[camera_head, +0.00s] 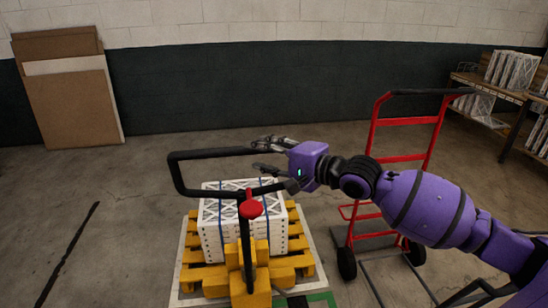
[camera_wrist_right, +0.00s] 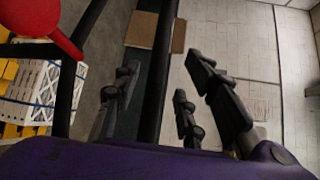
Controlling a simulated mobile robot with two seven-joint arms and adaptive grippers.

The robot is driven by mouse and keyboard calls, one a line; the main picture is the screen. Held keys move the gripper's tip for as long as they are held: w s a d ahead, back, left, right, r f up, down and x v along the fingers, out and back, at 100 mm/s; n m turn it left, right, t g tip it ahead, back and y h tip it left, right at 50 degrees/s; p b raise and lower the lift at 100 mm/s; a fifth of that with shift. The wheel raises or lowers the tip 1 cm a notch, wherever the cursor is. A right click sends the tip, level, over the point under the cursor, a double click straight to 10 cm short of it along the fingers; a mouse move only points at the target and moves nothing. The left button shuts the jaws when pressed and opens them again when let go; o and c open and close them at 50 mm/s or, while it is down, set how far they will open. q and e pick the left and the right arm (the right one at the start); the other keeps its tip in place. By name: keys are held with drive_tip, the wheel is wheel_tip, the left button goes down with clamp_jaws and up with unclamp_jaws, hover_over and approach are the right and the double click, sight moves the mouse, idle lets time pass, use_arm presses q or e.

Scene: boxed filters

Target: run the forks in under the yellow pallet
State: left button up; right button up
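The yellow pallet (camera_head: 190,274) stands on the floor and bears a strapped stack of white boxed filters (camera_head: 212,240). A yellow pallet jack (camera_head: 250,290) stands at the pallet's near side, with a black loop handle (camera_head: 178,178) and a red knob (camera_head: 250,208). Its forks are hidden, so I cannot tell how far they reach under the pallet. My right gripper (camera_head: 268,157) is at the right part of the handle loop, fingers spread. In the right wrist view the black handle bar (camera_wrist_right: 157,80) runs between the open fingers (camera_wrist_right: 165,105). My left gripper is out of view.
A red hand truck (camera_head: 400,158) stands right of the pallet, close behind my right arm. Brown panels (camera_head: 75,110) lean on the back wall. A shelf with filters (camera_head: 505,92) stands at the far right. Floor at the left is clear.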

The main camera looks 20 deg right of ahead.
drive_tip(key=shift+v, duration=1.95)
drive_tip(key=s+d+f+n+h, duration=0.1)
drive_tip(key=s+f+n+h, duration=0.15)
drive_tip(key=f+n, duration=0.4)
drive_tip(key=s+f+n+g+h, duration=0.1)
drive_tip(key=s+f+n, duration=0.3)
drive_tip(key=f, duration=0.6)
drive_tip(key=s+d+f+n+h, duration=0.1)
drive_tip(key=s+f+n, duration=0.3)
drive_tip(key=f, duration=0.5)
drive_tip(key=s+a+f+g+h+p, duration=0.1)
drive_tip(key=s+a+f, duration=0.3)
drive_tip(key=s+f, duration=0.5)
drive_tip(key=s+a+f+g+h+p, duration=0.1)
drive_tip(key=s+a+f+g+h, duration=0.1)
drive_tip(key=s+f, duration=0.8)
drive_tip(key=s+a+g, duration=0.1)
drive_tip(key=s+a, duration=0.1)
drive_tip(key=s, duration=0.6)
drive_tip(key=shift+a+g, duration=0.4)
